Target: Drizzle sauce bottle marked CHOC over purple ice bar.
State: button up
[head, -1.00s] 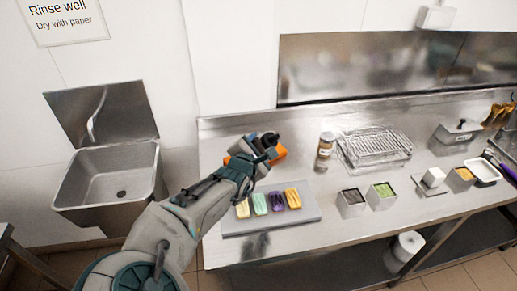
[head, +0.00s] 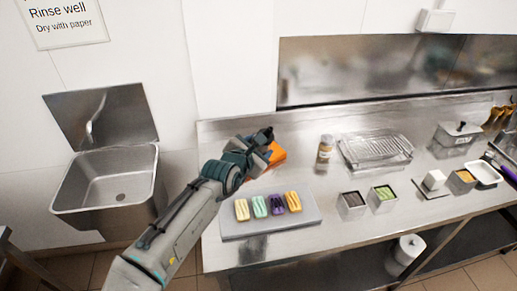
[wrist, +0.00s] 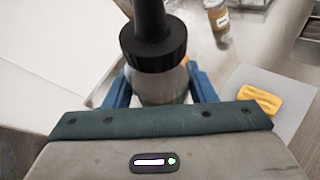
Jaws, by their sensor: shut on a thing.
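My gripper (head: 262,138) is shut on a bottle with a black nozzle cap (wrist: 153,45) and a pale, greyish body (wrist: 160,85). No CHOC marking on it can be read. In the head view the hand mostly hides the bottle. The purple ice bar (head: 278,204) lies on a grey tray (head: 240,228), third from the left in a row with cream, mint and yellow-orange bars. It looks dark-streaked, but I cannot tell whether that is sauce. The gripper is behind the tray, apart from the bars. The wrist view shows only the yellow-orange bar (wrist: 258,98).
An orange object (head: 277,154) is behind my gripper. A labelled jar (head: 325,152) and a wire rack (head: 375,149) stand right of it. Two small topping tubs, dark (head: 352,204) and green (head: 383,198), are right of the tray. A sink (head: 108,185) is at left.

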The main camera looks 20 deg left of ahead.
jog(key=shift+w+r+n+h+p, duration=0.1)
jog(key=shift+r+n+h+p, duration=0.25)
jog(key=shift+n+p, duration=0.15)
jog(key=shift+r+n+g+h, duration=0.25)
jog(key=shift+n+g+h, duration=0.15)
jog(key=shift+n+h, duration=0.65)
jog(key=shift+d+y, duration=0.1)
jog(key=shift+y, duration=0.2)
